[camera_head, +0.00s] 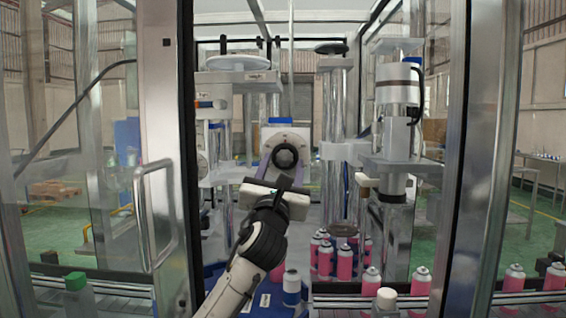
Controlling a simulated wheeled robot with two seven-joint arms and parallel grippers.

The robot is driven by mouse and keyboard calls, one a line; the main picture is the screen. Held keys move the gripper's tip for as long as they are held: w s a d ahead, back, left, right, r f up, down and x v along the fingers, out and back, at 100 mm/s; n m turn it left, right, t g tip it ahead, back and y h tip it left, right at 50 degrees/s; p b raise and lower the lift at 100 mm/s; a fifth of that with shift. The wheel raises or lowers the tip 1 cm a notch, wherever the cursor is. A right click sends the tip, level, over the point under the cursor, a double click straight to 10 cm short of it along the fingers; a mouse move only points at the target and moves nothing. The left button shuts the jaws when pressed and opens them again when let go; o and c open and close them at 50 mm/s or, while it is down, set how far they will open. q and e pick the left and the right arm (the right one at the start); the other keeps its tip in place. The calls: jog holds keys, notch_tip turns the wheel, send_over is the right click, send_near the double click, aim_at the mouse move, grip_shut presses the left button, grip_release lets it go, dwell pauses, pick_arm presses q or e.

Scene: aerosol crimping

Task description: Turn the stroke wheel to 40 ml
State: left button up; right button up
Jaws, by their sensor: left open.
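A round pale plate with a dark central knob (286,155) faces me on a white housing in the middle of the machine. It looks like the stroke wheel, but I cannot make out any scale or ml marks on it. My left gripper (283,183) is just below and in front of the knob, at the end of my arm rising from the bottom of the head view. It is open, with nothing seen between its fingers. The fingers are small and dark here, and I cannot tell whether they touch the wheel. My right gripper is not in view.
Several pink cans (346,262) stand at the lower right. A metal door frame with a handle (157,215) is at left, a vertical post (489,150) at right.

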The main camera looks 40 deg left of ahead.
pick_arm(q)
jog(key=shift+w+a+r, duration=0.15)
jog(key=shift+w, duration=0.15)
jog(key=c, duration=1.1)
jog(key=shift+o, duration=0.3)
jog(key=n+y, duration=0.1)
jog(key=n, duration=0.1)
jog(key=n+g+y, duration=0.1)
jog(key=n, duration=0.1)
jog(key=shift+w+d, duration=0.1)
jog(key=shift+d, duration=0.1)
jog(key=n+g+y, duration=0.1)
jog(key=n, duration=0.1)
jog(key=n+g+y, duration=0.1)
jog(key=n, duration=0.2)
jog(key=shift+w+d, duration=0.1)
jog(key=shift+d, duration=0.05)
jog(key=n+g, duration=0.1)
jog(key=n, duration=0.2)
jog(key=n+g+y, duration=0.1)
jog(key=n+g, duration=0.1)
jog(key=n, duration=0.2)
jog(key=shift+w+d+r+n, duration=0.1)
jog(key=shift+d+r+n, duration=0.05)
jog(key=shift+n, duration=0.15)
